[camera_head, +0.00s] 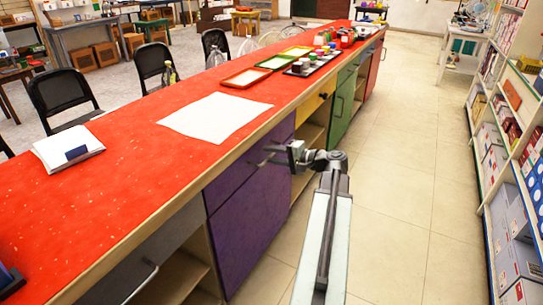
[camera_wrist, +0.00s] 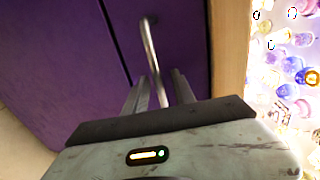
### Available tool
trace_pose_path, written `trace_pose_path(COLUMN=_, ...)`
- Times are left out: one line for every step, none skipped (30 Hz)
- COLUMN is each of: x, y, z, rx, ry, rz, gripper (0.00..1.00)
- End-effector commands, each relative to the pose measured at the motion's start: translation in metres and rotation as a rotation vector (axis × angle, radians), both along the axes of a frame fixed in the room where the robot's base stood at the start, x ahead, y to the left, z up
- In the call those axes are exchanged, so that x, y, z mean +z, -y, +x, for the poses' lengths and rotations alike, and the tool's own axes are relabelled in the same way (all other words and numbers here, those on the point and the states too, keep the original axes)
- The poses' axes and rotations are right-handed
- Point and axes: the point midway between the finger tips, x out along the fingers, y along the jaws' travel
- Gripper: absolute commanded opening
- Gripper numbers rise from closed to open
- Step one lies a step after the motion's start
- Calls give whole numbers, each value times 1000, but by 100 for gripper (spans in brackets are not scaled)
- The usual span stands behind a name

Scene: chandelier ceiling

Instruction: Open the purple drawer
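The purple drawer (camera_head: 246,160) is in the counter's front, just under the red top, and looks flush with it. A purple panel lies below it. In the wrist view the drawer front (camera_wrist: 180,40) fills the upper middle, with a metal bar handle (camera_wrist: 149,45) standing out from it. My gripper (camera_head: 272,155) is at the drawer front in the head view. In the wrist view my gripper (camera_wrist: 162,82) has its two fingers apart, one on each side of the handle bar. I see no clear grip on the bar. The handle is mostly hidden in the head view.
The red counter top (camera_head: 120,140) holds a white sheet (camera_head: 215,116), a paper stack (camera_head: 67,147) and several trays. An open shelf lies beside the purple panel. Shelving (camera_head: 510,150) stands at the right. The tiled aisle (camera_head: 400,180) between is clear.

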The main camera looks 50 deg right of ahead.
Motion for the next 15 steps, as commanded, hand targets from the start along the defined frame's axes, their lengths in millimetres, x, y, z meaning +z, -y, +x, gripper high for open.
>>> trace_pose_path(x=0, y=0, z=0, rx=0, ry=0, rz=0, gripper=32)
trace_pose_path(x=0, y=0, z=0, rx=0, ry=0, rz=0, gripper=32)
trace_pose_path(x=0, y=0, z=0, rx=0, ry=0, rz=0, gripper=26)
trace_pose_path(x=0, y=0, z=0, rx=0, ry=0, rz=0, gripper=18)
trace_pose_path(x=0, y=0, z=0, rx=0, ry=0, rz=0, gripper=9)
trace_pose_path(x=0, y=0, z=0, rx=1, ry=0, rz=0, gripper=0)
trace_pose_path(x=0, y=0, z=0, rx=1, ry=0, rz=0, gripper=0)
trace_pose_path(x=0, y=0, z=0, rx=1, ry=0, rz=0, gripper=0)
trace_pose_path(x=0, y=0, z=0, rx=1, ry=0, rz=0, gripper=0)
trace_pose_path(x=0, y=0, z=0, rx=1, ry=0, rz=0, gripper=0)
trace_pose_path(x=0, y=0, z=0, rx=1, ry=0, rz=0, gripper=0)
trace_pose_path(x=0, y=0, z=0, rx=1, ry=0, rz=0, gripper=0)
trace_pose_path(x=0, y=0, z=0, rx=1, ry=0, rz=0, gripper=0)
trace_pose_path(x=0, y=-1, z=0, rx=1, ry=0, rz=0, gripper=0)
trace_pose_path(x=0, y=-1, z=0, rx=1, ry=0, rz=0, gripper=0)
